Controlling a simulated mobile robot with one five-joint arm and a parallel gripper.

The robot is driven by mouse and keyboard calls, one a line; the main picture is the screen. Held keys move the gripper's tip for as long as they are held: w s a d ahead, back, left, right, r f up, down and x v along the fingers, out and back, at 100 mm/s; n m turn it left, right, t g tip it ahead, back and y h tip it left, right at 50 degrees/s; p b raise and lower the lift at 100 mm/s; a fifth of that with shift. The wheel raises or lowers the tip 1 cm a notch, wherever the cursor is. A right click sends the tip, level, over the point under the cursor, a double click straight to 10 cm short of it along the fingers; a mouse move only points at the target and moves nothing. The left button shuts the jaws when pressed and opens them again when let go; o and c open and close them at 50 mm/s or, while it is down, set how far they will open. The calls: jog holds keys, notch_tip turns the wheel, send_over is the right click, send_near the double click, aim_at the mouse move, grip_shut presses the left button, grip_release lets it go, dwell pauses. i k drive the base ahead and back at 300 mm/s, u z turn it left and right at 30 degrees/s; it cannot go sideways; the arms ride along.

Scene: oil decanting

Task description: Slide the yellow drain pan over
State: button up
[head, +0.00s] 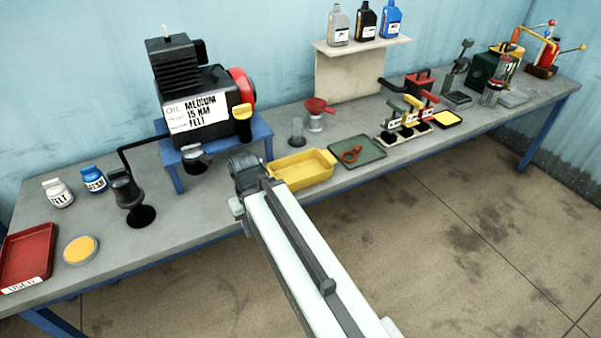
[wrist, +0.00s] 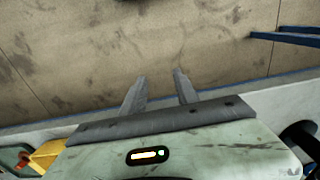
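The yellow drain pan (head: 310,173) sits near the front edge of the workbench in the head view, just right of my arm's end. It looks empty. In the wrist view a corner of the yellow pan (wrist: 47,155) shows at the lower left. My gripper (wrist: 160,80) has its two fingers apart, with nothing between them. The fingers point past the bench edge toward the floor, away from the pan. In the head view the fingertips cannot be made out, and the arm's end is beside the pan's left end.
A green tray (head: 372,156) with an orange-red item lies right of the pan. A compressor (head: 190,80) on a blue stand (head: 205,150) is behind to the left.

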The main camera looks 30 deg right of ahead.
aim_at(299, 171)
jog(key=u, duration=2.6)
jog(key=k, duration=1.45)
jog(key=z, duration=1.3)
jog(key=i, duration=1)
